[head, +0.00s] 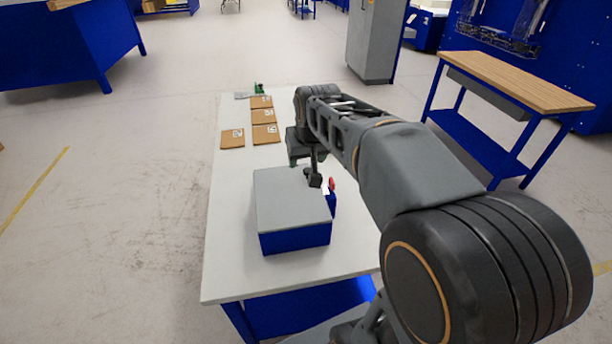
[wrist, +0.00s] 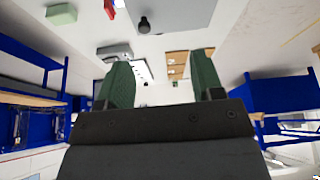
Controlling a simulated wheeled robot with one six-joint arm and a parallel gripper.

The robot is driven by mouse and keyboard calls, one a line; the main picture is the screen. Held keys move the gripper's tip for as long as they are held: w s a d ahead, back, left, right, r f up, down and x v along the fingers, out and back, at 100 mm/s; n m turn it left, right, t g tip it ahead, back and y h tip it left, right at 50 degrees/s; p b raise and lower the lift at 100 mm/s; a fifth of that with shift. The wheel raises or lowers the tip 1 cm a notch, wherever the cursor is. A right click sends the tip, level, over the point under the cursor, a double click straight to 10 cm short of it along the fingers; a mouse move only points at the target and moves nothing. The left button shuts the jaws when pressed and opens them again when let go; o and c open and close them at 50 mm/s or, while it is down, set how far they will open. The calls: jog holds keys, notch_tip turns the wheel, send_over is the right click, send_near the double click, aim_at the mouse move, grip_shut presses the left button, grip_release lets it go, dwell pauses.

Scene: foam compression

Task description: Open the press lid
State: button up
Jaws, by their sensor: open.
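The press (head: 295,241) is a blue box on the white table, with a flat grey lid (head: 285,205) lying shut on top. A dark knob-like handle (head: 314,180) stands near the lid's far right edge. In the wrist view the handle (wrist: 144,24) shows against the grey lid (wrist: 185,14) at the top. My gripper (head: 301,152) hangs just beyond the lid's far edge, close to the handle. In the wrist view its two green fingers (wrist: 162,68) are wide apart with nothing between them. The handle is apart from the fingers. My arm hides part of the table right of the press.
A red part (head: 332,183) sits at the press's right side. The wrist view shows a green block (wrist: 61,13) and a grey device (wrist: 115,50). The table's left strip (head: 228,215) is clear.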

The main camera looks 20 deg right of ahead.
jog(key=m+b, duration=0.1)
jog(key=b, duration=0.2)
send_near(308, 170)
jog(key=p+x, duration=0.1)
jog(key=x, duration=0.7)
jog(key=shift+f, duration=0.4)
jog(key=shift+c, duration=0.4)
grip_shut()
